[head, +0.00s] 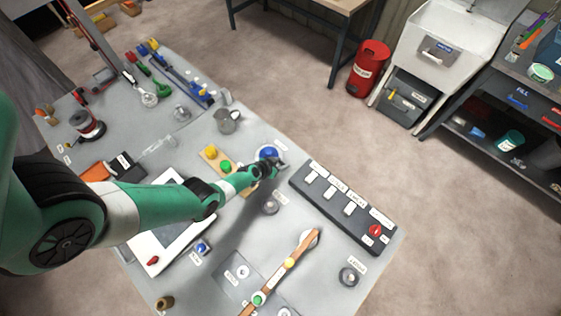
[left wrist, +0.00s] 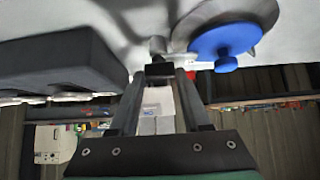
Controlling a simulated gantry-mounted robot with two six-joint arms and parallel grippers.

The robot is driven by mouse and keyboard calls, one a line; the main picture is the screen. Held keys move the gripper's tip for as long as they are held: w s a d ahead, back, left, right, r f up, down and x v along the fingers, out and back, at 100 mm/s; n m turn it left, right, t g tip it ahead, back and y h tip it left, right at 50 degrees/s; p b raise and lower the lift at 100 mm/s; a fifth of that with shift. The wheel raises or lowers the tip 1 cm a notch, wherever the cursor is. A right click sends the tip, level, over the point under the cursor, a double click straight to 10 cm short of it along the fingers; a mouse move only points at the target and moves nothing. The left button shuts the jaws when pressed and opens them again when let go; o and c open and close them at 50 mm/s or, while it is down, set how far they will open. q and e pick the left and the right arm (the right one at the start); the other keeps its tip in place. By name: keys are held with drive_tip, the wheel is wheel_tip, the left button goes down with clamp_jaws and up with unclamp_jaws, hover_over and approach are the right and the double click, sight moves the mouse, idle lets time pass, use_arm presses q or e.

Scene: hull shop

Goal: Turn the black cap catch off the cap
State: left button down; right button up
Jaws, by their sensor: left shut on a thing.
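A round blue cap (head: 267,152) sits on the grey bench, just beyond my left gripper (head: 279,164). In the left wrist view the blue cap (left wrist: 226,40) has a small blue knob at its edge and a grey base around it. My left gripper's fingers (left wrist: 160,72) are shut on a small dark piece beside the cap, which looks like the black cap catch (left wrist: 160,69). A grey rounded part shows just past it. In the head view the gripper covers the catch. My right gripper is in neither view.
A long black switch box (head: 340,208) with white labels and a red knob lies right of the gripper; it looms at left in the wrist view. A metal mug (head: 228,120), a board with yellow and green knobs (head: 213,156) and an orange-brown bar (head: 292,262) are nearby.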

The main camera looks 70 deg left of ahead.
use_arm(q)
drive_tip(key=shift+d+n+y+p, duration=0.1)
drive_tip(key=shift+n+y+p, duration=0.3)
drive_tip(key=shift+n, duration=0.2)
drive_tip(key=shift+w+n+g, duration=0.1)
drive_tip(key=shift+n+g, duration=0.2)
drive_tip(key=shift+g, duration=0.1)
drive_tip(key=shift+w+d+n+g+y+b, duration=0.15)
drive_tip(key=shift+n+g+y+b, duration=0.35)
drive_tip(key=shift+n+y, duration=0.6)
drive_tip(key=n+g+y+b, duration=0.1)
drive_tip(key=n+g+b, duration=0.1)
drive_tip(key=n, duration=0.1)
drive_tip(key=shift+w+f+n, duration=0.15)
drive_tip(key=shift+n, duration=0.25)
drive_tip(key=n+g+b, duration=0.2)
drive_tip(key=n+b, duration=0.1)
drive_tip(key=b, duration=0.1)
drive_tip(key=n+g+b, duration=0.3)
drive_tip(key=b, duration=0.2)
drive_tip(key=n+g+b, duration=0.2)
drive_tip(key=n+b, duration=0.1)
drive_tip(key=b, duration=0.2)
drive_tip(key=shift+w+f+y, duration=0.15)
drive_tip(key=shift+w+y, duration=0.2)
drive_tip(key=shift+y, duration=0.05)
drive_tip(key=shift+r+n+g+h+b, duration=0.3)
drive_tip(key=shift+n+g+b, duration=0.4)
drive_tip(key=shift+b, duration=0.35)
